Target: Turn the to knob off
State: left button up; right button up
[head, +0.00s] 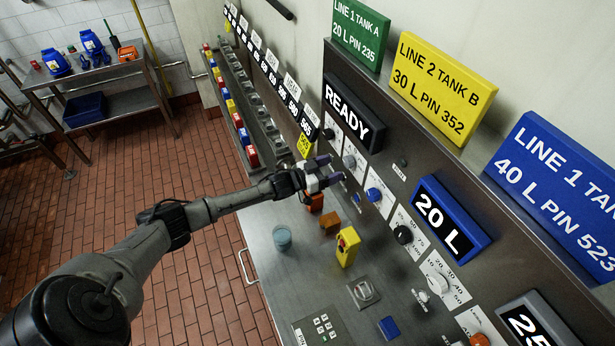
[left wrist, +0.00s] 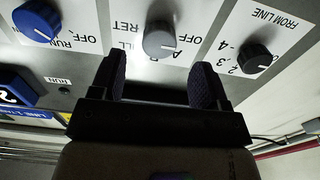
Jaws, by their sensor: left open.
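My left gripper (head: 328,172) is open in front of the sloping control panel. In the left wrist view its two dark pads (left wrist: 157,80) stand apart, below the grey knob (left wrist: 160,40). The grey knob lies between them in line of sight; contact cannot be told. It also shows just beyond the fingers in the head view (head: 349,160). Its white plate carries partly hidden lettering with OFF. A black knob (left wrist: 255,60) marked FROM LINE is at the right, and a blue knob (left wrist: 37,22) marked RUN and OFF at the left. My right gripper is not in view.
More knobs, such as a black one (head: 403,234), run down the panel. READY shows on a display (head: 349,109).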

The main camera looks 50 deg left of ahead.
pick_arm(q)
jog(key=b+v, duration=0.1)
jog(key=v, duration=0.7)
jog(key=shift+s, duration=0.4)
jog(key=shift+a, duration=0.1)
